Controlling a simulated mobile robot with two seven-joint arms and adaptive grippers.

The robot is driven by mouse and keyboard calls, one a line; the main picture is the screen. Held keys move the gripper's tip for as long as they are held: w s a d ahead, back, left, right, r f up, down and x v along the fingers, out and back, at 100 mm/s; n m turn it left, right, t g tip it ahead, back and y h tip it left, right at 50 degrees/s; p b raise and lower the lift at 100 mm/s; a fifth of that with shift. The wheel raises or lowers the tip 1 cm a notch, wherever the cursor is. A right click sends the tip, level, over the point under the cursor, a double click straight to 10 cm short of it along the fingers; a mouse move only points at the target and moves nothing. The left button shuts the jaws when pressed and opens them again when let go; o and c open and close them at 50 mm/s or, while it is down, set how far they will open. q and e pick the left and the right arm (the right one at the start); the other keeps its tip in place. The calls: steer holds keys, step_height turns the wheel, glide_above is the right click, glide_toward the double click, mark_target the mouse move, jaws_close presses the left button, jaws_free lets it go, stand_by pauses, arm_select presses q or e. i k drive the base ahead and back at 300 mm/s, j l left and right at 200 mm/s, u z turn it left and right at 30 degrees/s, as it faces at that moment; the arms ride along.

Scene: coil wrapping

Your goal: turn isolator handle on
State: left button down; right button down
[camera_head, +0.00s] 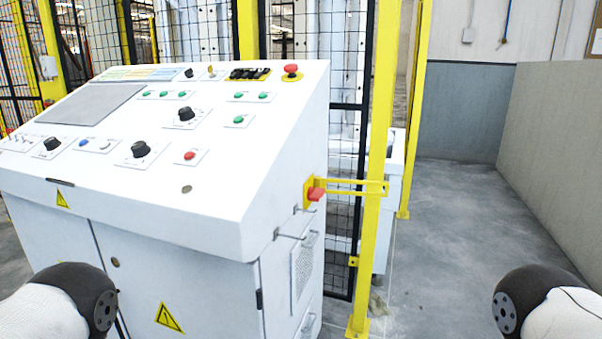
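The isolator handle (317,194) is red and sits on a yellow plate on the right side wall of the white control console (220,185). From this angle I cannot tell whether it is in the on or off position. Parts of my two arms show at the lower left and lower right corners, well apart from the handle. Neither of my grippers is in the picture.
A yellow guard bracket (360,187) reaches from beside the handle to a yellow post (376,170). Metal hooks (292,236) stick out below the handle. A red emergency button (291,69) stands on the console top. The grey floor (455,250) to the right is clear.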

mark_target(314, 194)
steer(key=z, duration=0.55)
steer(key=i+z, duration=0.1)
steer(key=z, duration=1.55)
steer(key=j+z, duration=0.15)
steer(key=z, duration=0.4)
steer(key=i+z, duration=0.1)
steer(key=z, duration=0.45)
steer(key=j+z, duration=0.1)
steer(key=z, duration=0.95)
steer(key=j+u, duration=0.3)
steer(key=k+j+u, duration=0.1)
steer(key=u, duration=0.2)
